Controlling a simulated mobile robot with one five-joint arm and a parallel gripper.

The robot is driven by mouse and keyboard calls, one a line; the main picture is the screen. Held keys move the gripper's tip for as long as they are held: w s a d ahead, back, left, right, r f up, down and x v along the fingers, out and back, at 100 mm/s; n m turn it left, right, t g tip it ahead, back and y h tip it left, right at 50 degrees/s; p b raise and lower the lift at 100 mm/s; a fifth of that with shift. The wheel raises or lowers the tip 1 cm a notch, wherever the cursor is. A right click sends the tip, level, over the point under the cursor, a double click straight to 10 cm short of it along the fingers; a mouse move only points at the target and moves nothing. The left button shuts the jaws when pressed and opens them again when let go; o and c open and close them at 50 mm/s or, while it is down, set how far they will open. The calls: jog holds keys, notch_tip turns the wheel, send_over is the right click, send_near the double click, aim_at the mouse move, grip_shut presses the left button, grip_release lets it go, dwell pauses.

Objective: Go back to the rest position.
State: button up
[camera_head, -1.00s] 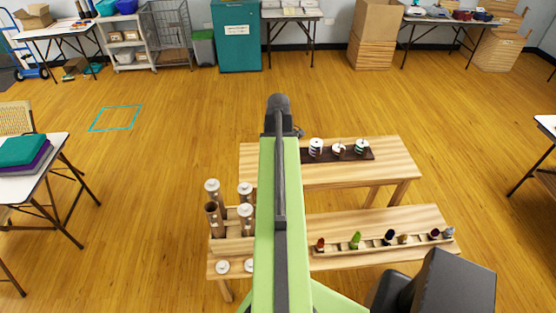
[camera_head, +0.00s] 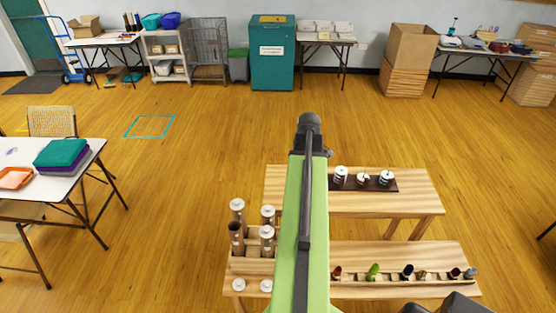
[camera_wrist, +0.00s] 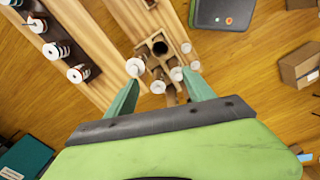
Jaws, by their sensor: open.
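My gripper (camera_wrist: 162,102) shows in the wrist view with its two green fingers spread apart and nothing between them. Past the fingertips, lower down, is a wooden holder (camera_wrist: 153,66) with several brown tubes with white caps. In the head view my green arm reaches forward over the two wooden benches and hides part of them. The gripper's fingers do not show there. The tube holder (camera_head: 250,266) stands on the near bench (camera_head: 400,256), left of my arm. One tube (camera_head: 236,236) there has an open dark top.
A dark strip with several wound spools (camera_head: 362,180) lies on the far bench (camera_head: 405,203). A rack of small coloured items (camera_head: 395,279) lies on the near bench. A white table (camera_head: 85,184) with folded cloth (camera_head: 61,153) stands left. The wooden floor between is clear.

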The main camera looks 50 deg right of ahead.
jog(key=w+a+f+n+b, duration=0.3)
jog(key=w+a+f+b, duration=0.3)
jog(key=w+a, duration=0.35)
jog(key=w+a+f+n+b, duration=0.2)
jog(key=w+a+f+b, duration=0.4)
jog(key=w+a, duration=0.4)
jog(key=a+f+m+b, duration=0.2)
jog(key=a+f+b, duration=0.1)
jog(key=a, duration=0.7)
jog(key=w+a+f+m+b, duration=0.1)
jog(key=a+f+m+b, duration=0.2)
jog(key=a, duration=0.7)
jog(key=w+a+f+m+b, duration=0.1)
jog(key=a+f+m+b, duration=0.1)
jog(key=a, duration=0.8)
jog(key=shift+w+a+f+m+b, duration=0.15)
jog(key=shift+a+f+m+b, duration=0.2)
jog(key=shift+m, duration=0.25)
